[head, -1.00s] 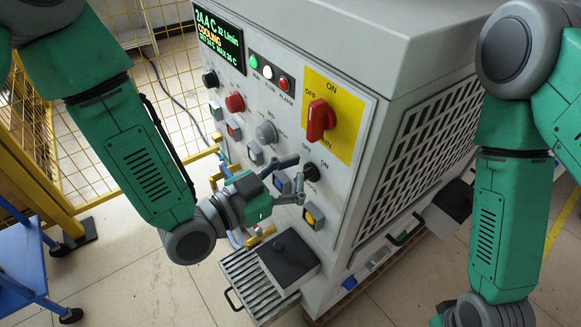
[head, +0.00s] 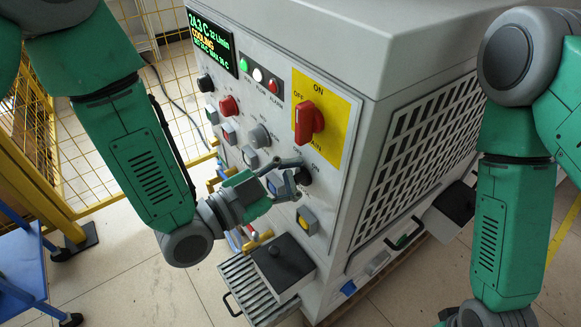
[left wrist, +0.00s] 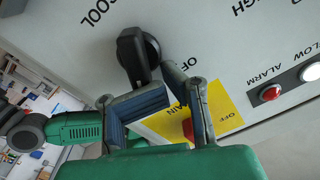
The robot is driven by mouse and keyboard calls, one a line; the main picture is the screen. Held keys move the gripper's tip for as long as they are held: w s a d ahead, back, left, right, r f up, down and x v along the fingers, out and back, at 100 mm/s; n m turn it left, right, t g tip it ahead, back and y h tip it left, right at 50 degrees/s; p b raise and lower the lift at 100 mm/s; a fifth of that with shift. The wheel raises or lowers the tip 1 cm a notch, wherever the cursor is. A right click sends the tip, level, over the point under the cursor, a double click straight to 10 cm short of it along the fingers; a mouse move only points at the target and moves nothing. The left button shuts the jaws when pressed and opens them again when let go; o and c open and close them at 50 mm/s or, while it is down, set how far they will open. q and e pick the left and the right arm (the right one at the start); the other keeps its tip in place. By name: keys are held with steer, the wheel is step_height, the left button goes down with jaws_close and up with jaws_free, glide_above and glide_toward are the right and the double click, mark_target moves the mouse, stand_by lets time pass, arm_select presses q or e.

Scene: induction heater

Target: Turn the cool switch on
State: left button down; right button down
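The cool switch is a black rotary knob (head: 304,176) on the front panel of the grey machine, below the yellow plate. In the left wrist view the knob (left wrist: 137,52) shows close up, beside the word COOL, its handle pointing down the picture. My left gripper (head: 297,180) is at the knob, and its fingers partly cover it. In the left wrist view the gripper's fingers (left wrist: 168,78) are spread, with one tip by the handle's end and the other to its right. I cannot tell whether they touch it. My right arm shows, but its gripper is out of view.
The red main switch (head: 309,120) on its yellow plate (head: 333,102) sits just above. A yellow button (head: 307,221) is below, and a grey knob (head: 259,136) is to the left. Yellow fencing stands at left.

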arm_select(q)
steer(key=shift+s+d+f+m+g, duration=0.25)
steer(key=shift+s+f, duration=0.1)
steer(key=shift+s, duration=0.1)
steer(key=shift+s+d+f+m+g, duration=0.15)
steer(key=shift+s+f+m, duration=0.1)
steer(key=shift+s+f, duration=0.15)
steer(key=c, duration=1.6)
jaws_free()
steer(key=shift+o, duration=0.3)
steer(key=shift+r, duration=0.15)
steer(key=shift+w+d, duration=0.1)
steer(key=shift+d, duration=0.05)
steer(key=shift+w+a+r, duration=0.15)
steer(key=shift+w+a, duration=0.05)
steer(key=v, duration=1.2)
